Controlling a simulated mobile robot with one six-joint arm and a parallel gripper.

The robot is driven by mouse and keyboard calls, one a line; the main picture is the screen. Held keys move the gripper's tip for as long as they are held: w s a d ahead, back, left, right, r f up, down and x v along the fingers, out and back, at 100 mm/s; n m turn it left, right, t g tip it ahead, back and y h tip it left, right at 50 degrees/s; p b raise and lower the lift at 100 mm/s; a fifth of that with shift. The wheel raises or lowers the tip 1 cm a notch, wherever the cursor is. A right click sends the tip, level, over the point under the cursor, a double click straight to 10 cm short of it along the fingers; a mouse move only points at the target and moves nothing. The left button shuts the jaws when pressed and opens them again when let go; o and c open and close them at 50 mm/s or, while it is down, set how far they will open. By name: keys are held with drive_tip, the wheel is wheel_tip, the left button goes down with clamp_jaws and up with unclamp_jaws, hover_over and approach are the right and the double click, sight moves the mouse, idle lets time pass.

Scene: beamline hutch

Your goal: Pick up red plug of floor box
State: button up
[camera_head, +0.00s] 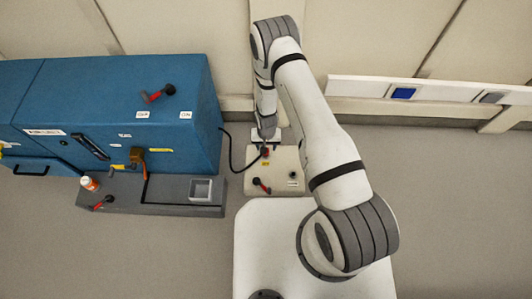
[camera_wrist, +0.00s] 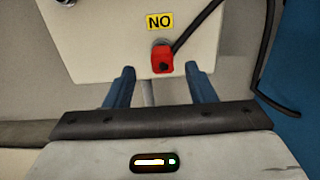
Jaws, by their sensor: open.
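The red plug (camera_wrist: 162,58) sits in a round socket on the cream floor box (camera_wrist: 105,40), just below a yellow "NO" label. A black cable runs from it up and to the right. My gripper (camera_wrist: 159,73) is open, with one blue finger on each side just below the plug. I cannot tell whether either finger touches it. In the head view the plug (camera_head: 265,152) shows at the back of the floor box (camera_head: 284,161), below my gripper (camera_head: 266,135), which is small there and partly hidden by my arm.
A red-handled switch (camera_head: 261,185) and a round dark fitting (camera_head: 293,175) are on the box top. The blue cabinet (camera_head: 180,110) stands to the left, with a grey plinth (camera_head: 150,195) in front. The cable (camera_head: 229,150) loops between cabinet and box. The wall is close behind.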

wheel_tip(320, 180, down, 5)
drive_tip(key=shift+w+a+r+b, duration=0.1)
drive_tip(key=shift+a+b, duration=0.05)
drive_tip(key=shift+b, duration=0.85)
drive_tip(key=shift+r, duration=0.1)
drive_tip(key=shift+c, duration=0.2)
clamp_jaws()
